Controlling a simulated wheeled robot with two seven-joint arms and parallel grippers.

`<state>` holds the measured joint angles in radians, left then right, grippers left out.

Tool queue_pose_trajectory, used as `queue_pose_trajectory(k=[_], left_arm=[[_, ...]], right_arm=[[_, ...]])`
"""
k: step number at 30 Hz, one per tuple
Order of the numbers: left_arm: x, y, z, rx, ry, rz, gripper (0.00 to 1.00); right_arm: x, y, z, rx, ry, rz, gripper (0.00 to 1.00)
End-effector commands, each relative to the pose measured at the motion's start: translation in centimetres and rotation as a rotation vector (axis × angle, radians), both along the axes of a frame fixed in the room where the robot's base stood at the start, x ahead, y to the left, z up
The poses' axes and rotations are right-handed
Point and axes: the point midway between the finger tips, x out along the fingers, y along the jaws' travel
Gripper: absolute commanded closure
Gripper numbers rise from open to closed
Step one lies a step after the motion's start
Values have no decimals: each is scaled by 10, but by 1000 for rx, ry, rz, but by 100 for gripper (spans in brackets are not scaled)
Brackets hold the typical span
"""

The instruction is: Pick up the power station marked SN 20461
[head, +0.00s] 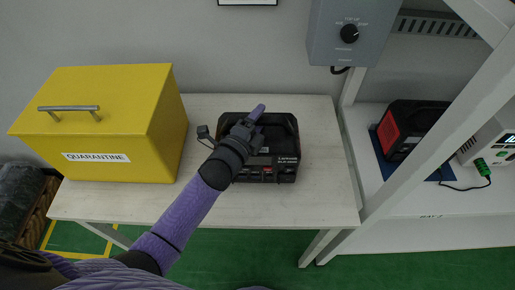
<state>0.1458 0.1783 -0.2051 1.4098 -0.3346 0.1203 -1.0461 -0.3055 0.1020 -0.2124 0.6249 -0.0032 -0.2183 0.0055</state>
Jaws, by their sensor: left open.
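A black power station (286,150) stands on the pale table (150,205), with red details and pale lettering on its front. No SN 20461 marking is legible on it. My left gripper (252,120) is above it and hides part of its top and left side. The gripper is open. Whether its fingers touch the handle or casing, I cannot tell. A second black unit with a red side (391,131) stands on a blue mat (375,143) on the right shelf; I can read no serial on it. My right gripper is out of view.
A yellow QUARANTINE box (120,138) fills the table's left end. A grey wall box with a black knob (349,34) hangs above the right. A white shelf post (440,120) stands beside the table. A white device (488,143) has a green plug and cable.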

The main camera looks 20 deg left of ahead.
Motion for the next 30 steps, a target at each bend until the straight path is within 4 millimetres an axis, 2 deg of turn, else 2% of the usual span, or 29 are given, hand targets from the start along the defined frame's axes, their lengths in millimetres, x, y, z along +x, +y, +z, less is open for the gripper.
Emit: queue_pose_trajectory(k=[3, 9, 12, 30], left_arm=[[0, 0, 1, 0, 0, 0, 40], [-1, 0, 1, 0, 0, 0, 83], [-1, 0, 0, 0, 0, 0, 100], [-1, 1, 0, 0, 1, 1, 100]], right_arm=[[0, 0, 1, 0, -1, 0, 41], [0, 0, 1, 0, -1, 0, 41], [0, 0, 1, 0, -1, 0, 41], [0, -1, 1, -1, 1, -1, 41]])
